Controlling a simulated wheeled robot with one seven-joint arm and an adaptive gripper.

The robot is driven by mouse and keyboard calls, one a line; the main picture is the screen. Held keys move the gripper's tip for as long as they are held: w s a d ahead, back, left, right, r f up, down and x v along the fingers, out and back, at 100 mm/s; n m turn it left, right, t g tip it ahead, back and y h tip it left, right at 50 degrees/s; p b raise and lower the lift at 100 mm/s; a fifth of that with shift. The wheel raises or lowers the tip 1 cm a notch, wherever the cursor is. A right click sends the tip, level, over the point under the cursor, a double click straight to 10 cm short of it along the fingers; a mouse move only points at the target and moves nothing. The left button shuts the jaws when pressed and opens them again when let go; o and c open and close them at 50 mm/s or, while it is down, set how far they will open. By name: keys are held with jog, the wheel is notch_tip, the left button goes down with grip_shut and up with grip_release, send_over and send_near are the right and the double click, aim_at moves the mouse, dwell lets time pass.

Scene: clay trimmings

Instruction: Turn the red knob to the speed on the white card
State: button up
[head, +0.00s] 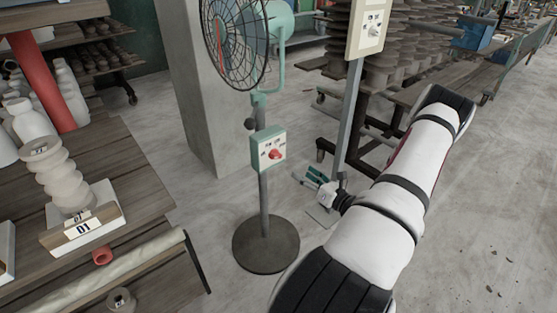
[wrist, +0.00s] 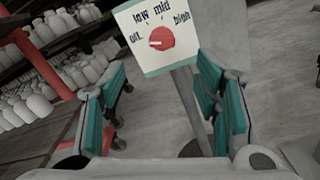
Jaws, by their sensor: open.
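The red knob (head: 276,154) sits on a pale control box with a green rim (head: 258,150), on the post of a green pedestal fan (head: 240,40). In the wrist view the knob (wrist: 162,38) is ringed by the words off, low, mid and high. Its pale mark points left, roughly toward off. My gripper (head: 313,180) is open and empty, low and to the right of the box. In the wrist view its teal fingers (wrist: 163,95) stand apart, with the knob ahead, not between them. I cannot make out a white card with a speed word.
A cream panel with a grey knob (head: 371,30) stands on another post behind. A wooden table (head: 150,200) at left holds a label reading 01 (head: 83,229) and a stacked clay piece (head: 60,175).

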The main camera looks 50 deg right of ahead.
aim_at(279, 156)
jog(key=b+x, duration=0.2)
jog(key=x, duration=1.1)
jog(key=shift+w+d+f, duration=0.15)
jog(key=shift+w+d, duration=0.1)
jog(key=shift+w, duration=0.05)
jog(key=c, duration=1.1)
